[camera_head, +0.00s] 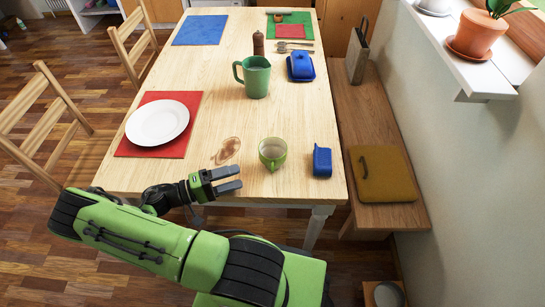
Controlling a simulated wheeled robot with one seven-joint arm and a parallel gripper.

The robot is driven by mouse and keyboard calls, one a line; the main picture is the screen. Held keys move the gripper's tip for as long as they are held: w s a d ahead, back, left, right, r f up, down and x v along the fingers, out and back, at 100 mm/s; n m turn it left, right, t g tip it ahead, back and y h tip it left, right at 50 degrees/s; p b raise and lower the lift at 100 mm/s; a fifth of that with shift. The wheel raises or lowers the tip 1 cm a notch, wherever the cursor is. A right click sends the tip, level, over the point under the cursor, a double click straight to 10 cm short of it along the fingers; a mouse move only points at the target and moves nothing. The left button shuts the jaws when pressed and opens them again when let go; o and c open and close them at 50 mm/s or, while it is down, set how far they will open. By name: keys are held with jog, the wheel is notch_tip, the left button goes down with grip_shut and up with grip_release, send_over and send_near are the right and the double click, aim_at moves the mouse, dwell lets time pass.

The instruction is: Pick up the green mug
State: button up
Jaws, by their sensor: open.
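A green mug (272,154) with a pale inside stands upright near the front edge of the wooden table, its handle toward the front. My gripper (240,179) is open and empty. Its two dark fingers point right, just left of and in front of the mug, apart from it in the picture. A larger green pitcher (257,78) with a handle on its left stands farther back on the table.
A blue box-like item (322,161) stands right of the mug; a small brownish glassy object (228,149) is to its left. A white plate (157,122) lies on a red mat. A blue butter dish (301,67) and brown mill (258,43) are farther back. The table's middle has free room.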

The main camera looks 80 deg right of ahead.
jog(key=b+x, duration=0.1)
jog(key=x, duration=1.3)
jog(key=shift+w, duration=0.1)
jog(key=c, duration=1.2)
jog(key=shift+r, duration=0.1)
